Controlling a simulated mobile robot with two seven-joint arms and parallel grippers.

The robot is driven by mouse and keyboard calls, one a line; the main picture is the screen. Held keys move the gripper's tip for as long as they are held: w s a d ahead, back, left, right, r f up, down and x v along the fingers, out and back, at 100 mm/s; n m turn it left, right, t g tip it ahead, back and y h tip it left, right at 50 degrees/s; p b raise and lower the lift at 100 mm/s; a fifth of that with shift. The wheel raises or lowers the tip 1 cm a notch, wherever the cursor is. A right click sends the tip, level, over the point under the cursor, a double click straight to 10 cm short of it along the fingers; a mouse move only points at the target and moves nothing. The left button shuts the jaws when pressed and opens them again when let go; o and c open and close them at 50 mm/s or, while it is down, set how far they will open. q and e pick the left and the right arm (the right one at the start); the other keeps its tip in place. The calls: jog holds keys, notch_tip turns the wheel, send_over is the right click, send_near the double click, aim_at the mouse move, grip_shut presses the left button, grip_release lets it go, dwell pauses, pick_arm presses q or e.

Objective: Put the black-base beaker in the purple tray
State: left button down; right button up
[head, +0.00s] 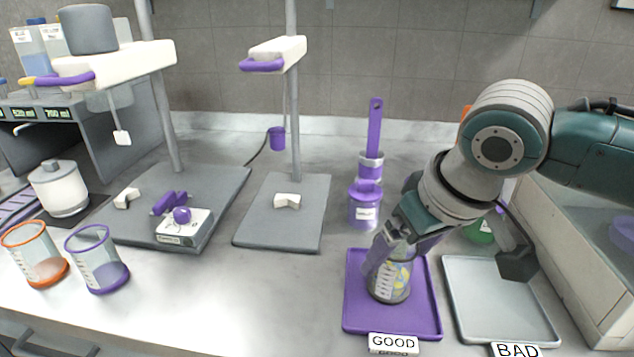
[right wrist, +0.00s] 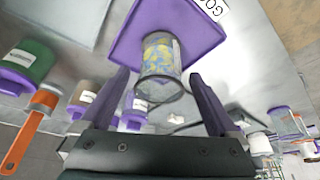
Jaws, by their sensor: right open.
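The beaker (head: 391,282) stands upright on the purple tray (head: 424,325), behind the GOOD label. It is clear with yellow and grey-blue contents and a dark base. It also shows in the right wrist view (right wrist: 161,58) over the purple tray (right wrist: 203,42). My right gripper (head: 384,258) is open just above and around the beaker's upper part. In the right wrist view, its two purple fingers (right wrist: 162,88) are spread wide, with the beaker's rim between them and gaps on both sides. My left gripper does not show.
A grey tray (head: 500,310) marked BAD lies to the right of the purple tray. Purple jars (head: 364,208) stand behind it. An orange-rimmed beaker (head: 36,258) and a purple-rimmed beaker (head: 97,262) stand at the left. Grey stand bases (head: 283,232) occupy the middle. The front counter between is clear.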

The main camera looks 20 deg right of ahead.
jog(key=p+v, duration=0.2)
jog(key=v, duration=0.9)
jog(key=s+a+f+n+y, duration=0.1)
jog(key=s+a+f+n, duration=0.1)
jog(key=s+a+f, duration=0.45)
jog(key=s+g, duration=0.1)
jog(key=s, duration=0.8)
jog(key=shift+d+h, duration=0.15)
jog(key=shift+h, duration=0.25)
jog(key=shift+s, duration=0.1)
notch_tip(320, 180, up, 40)
jog(key=p, duration=3.9)
jog(key=shift+f+p, duration=0.2)
jog(key=shift+p, duration=0.1)
